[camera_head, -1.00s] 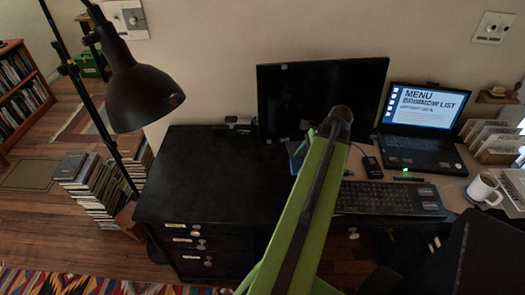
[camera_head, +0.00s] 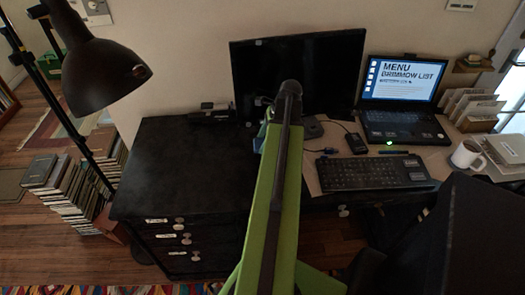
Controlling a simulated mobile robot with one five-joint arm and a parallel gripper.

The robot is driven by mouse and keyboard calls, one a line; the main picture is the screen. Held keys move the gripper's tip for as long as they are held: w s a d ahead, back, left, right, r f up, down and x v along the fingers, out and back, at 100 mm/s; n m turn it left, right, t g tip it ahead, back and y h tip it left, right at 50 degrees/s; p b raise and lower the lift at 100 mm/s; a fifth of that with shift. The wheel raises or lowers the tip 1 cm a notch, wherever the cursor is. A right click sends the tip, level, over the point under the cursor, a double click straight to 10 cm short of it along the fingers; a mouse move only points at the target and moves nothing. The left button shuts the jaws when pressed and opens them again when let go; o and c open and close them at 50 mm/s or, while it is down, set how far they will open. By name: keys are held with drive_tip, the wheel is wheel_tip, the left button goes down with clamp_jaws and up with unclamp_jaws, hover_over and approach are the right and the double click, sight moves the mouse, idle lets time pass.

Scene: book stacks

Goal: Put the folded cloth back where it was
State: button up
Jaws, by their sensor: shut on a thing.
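My green arm (camera_head: 268,200) rises from the bottom middle of the view, and its dark upper end (camera_head: 289,95) stands in front of the monitor. My gripper is hidden behind the arm, so its jaws do not show. A small blue patch (camera_head: 261,136) shows just left of the arm, in front of the monitor. I cannot tell whether it is the folded cloth. No other cloth can be made out on the desk.
The black drawer cabinet top (camera_head: 180,165) is mostly bare, with a small dark device (camera_head: 210,114) at its back. The monitor (camera_head: 300,75), keyboard (camera_head: 374,173), laptop (camera_head: 402,105) and white mug (camera_head: 466,155) stand rightward. A lamp (camera_head: 105,75) overhangs the left. A black chair (camera_head: 440,235) is front right.

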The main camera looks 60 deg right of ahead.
wheel_tip(320, 180, down, 4)
drive_tip(key=b, duration=0.4)
drive_tip(key=shift+f, duration=0.15)
drive_tip(key=shift+s+r, duration=0.1)
drive_tip(key=shift+r, duration=0.1)
drive_tip(key=shift+f, duration=0.15)
drive_tip(key=o, duration=1.2)
drive_tip(key=p+v, duration=1.1)
drive_tip(key=v, duration=0.1)
